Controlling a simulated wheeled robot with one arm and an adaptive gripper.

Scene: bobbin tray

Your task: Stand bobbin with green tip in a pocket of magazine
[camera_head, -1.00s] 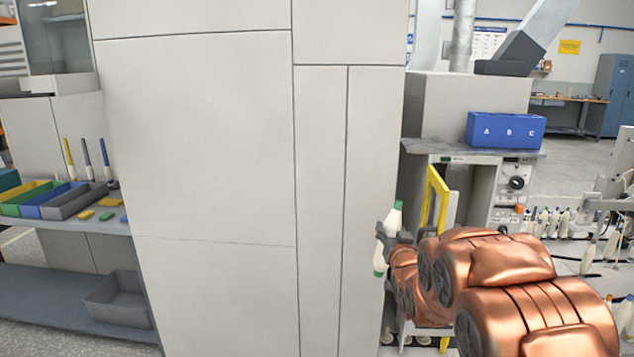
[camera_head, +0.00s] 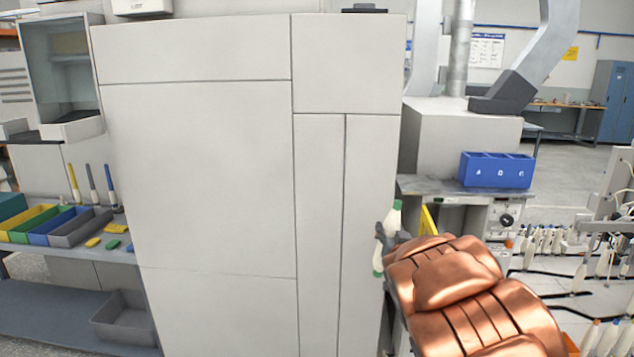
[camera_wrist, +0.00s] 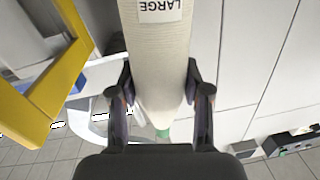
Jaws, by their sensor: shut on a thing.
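The bobbin (camera_head: 393,219) is cream-white with a green tip, and green also shows at its lower end. My gripper (camera_head: 385,240) is shut on it and holds it nearly upright in the air, in front of the tall grey cabinet's right side. In the wrist view the bobbin (camera_wrist: 158,55) runs between both fingers (camera_wrist: 159,90), with a label reading LARGE and green at its near end. A blue box (camera_head: 497,173) marked A, B, C, apparently the magazine, sits on the counter at the right, apart from the bobbin. Its pocket interiors are hard to see.
The tall grey cabinet (camera_head: 200,190) fills the middle. A yellow frame (camera_head: 428,219) stands just right of my gripper and looms at left in the wrist view (camera_wrist: 45,90). Several other bobbins (camera_head: 545,240) stand at right. Coloured bins (camera_head: 72,225) are on the left shelf.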

